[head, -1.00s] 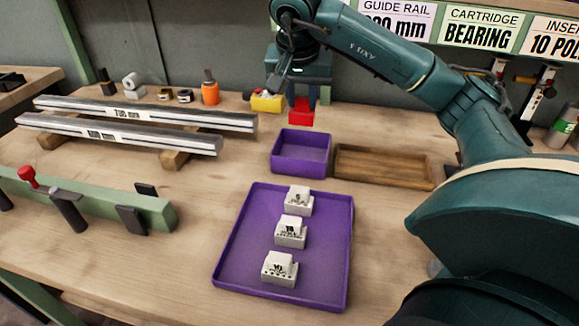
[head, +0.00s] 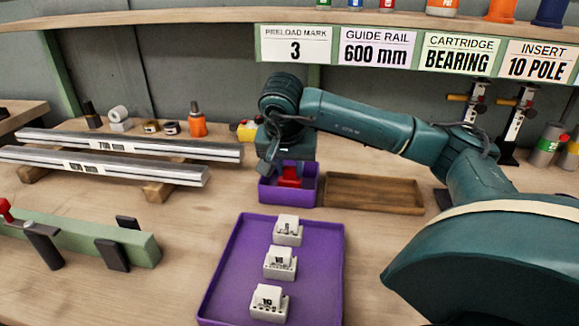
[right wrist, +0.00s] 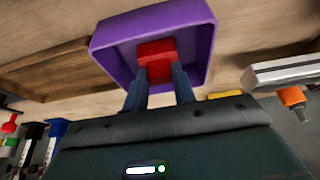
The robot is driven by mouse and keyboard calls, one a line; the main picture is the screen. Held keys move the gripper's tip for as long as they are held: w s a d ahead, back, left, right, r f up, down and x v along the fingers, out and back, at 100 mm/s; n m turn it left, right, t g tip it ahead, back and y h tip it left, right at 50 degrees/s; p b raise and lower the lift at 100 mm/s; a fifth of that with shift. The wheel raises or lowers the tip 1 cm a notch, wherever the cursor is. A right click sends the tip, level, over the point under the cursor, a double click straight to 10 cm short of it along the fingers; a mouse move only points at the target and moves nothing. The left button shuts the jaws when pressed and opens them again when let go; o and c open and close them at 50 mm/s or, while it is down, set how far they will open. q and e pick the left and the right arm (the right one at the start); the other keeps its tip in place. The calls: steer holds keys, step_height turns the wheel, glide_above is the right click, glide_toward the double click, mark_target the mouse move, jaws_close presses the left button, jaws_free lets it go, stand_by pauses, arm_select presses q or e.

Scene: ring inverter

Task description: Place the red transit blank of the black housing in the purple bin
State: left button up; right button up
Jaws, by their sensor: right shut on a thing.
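The red transit blank (head: 289,177) is between the fingers of my right gripper (head: 290,166), which is shut on it. In the right wrist view, the red blank (right wrist: 156,58) shows between the two fingertips of the gripper (right wrist: 160,75), in front of the inside of the purple bin (right wrist: 199,45). In the head view the blank is within the outline of the small purple bin (head: 275,194), low at its opening. Whether it touches the bin floor I cannot tell. I cannot make out the black housing. My left gripper is not in view.
A wooden tray (head: 374,205) stands right of the bin. A larger purple tray (head: 232,290) with several white inserts lies in front. Two long rails (head: 130,144) on wooden blocks lie at left. A yellow object (head: 247,131) is behind the bin.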

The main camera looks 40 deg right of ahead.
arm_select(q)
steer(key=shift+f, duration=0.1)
arm_select(e)
steer(key=shift+f, duration=0.1)
steer(key=o, duration=0.9)
steer(key=shift+o, duration=0.2)
steer(key=shift+r, duration=0.35)
arm_select(q)
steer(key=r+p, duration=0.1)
steer(key=p, duration=0.1)
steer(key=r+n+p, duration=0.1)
steer(key=p, duration=0.1)
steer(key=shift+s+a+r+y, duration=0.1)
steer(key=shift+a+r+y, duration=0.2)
arm_select(e)
steer(key=v, duration=1.1)
steer(key=shift+a+r, duration=0.2)
steer(key=shift+r, duration=0.05)
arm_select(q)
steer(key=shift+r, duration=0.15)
arm_select(e)
steer(key=shift+s, duration=0.15)
